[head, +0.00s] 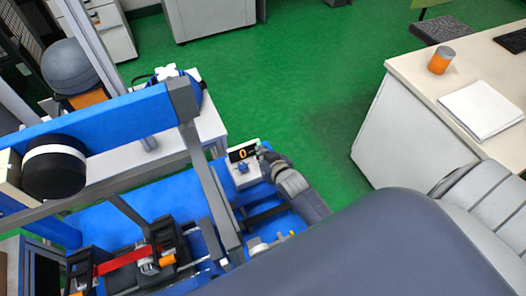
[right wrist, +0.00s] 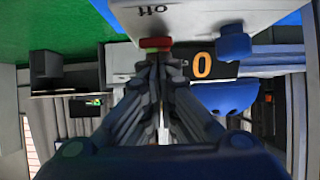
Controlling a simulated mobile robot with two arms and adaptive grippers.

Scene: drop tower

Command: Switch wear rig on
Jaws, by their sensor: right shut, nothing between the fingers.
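The wear rig's white control box (head: 246,178) sits on the blue bed of the rig. Its dark display (head: 242,153) reads an orange 0, and a blue knob (head: 242,168) is below it. In the right wrist view the box shows upside down with the label "off", the display (right wrist: 203,66) and the blue knob (right wrist: 235,42). My right gripper (head: 263,150) is shut and empty. Its fingertips (right wrist: 156,58) are right at the switch; I cannot tell whether they touch. My left gripper is not in view.
The rig's blue beam (head: 120,115) and grey post (head: 207,180) stand left of the box. A red strap (head: 122,262) is on the rig. A cream desk (head: 410,70) with an orange cup (head: 440,61) and paper stack (head: 480,110) is at right. Green floor (head: 300,80) is open between.

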